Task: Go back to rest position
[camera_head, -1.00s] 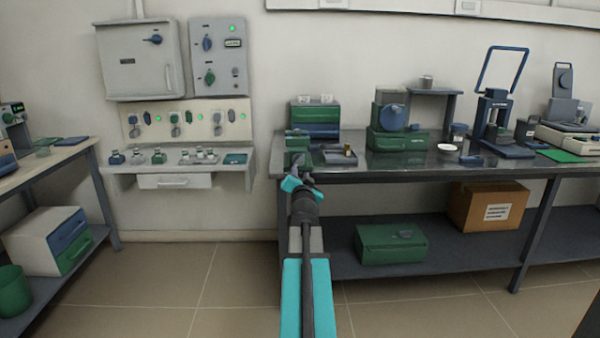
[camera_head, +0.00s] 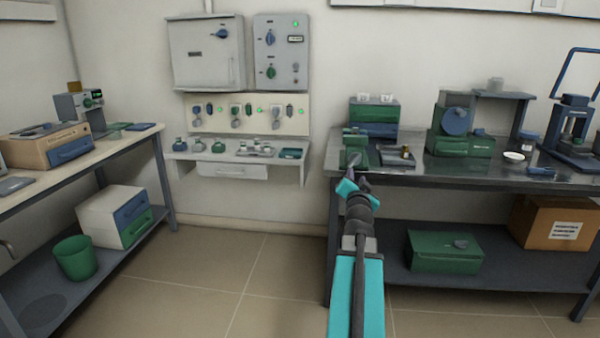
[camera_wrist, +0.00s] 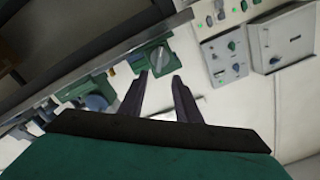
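My arm with teal covers reaches forward in the head view, and my gripper (camera_head: 354,160) is at the left front corner of the metal bench (camera_head: 420,178). In the wrist view my gripper (camera_wrist: 160,80) has its two dark fingers apart, with nothing between them. A green device with a grey knob (camera_wrist: 158,60) lies beyond the fingertips in the wrist view. I cannot tell the exact gap between gripper and bench.
A wall shelf (camera_head: 235,158) with small items hangs left of my arm, below grey control boxes (camera_head: 207,55). A light-topped bench (camera_head: 100,155) stands at left, with a green bin (camera_head: 75,258) on its lower shelf. The floor (camera_head: 210,270) between the benches is clear.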

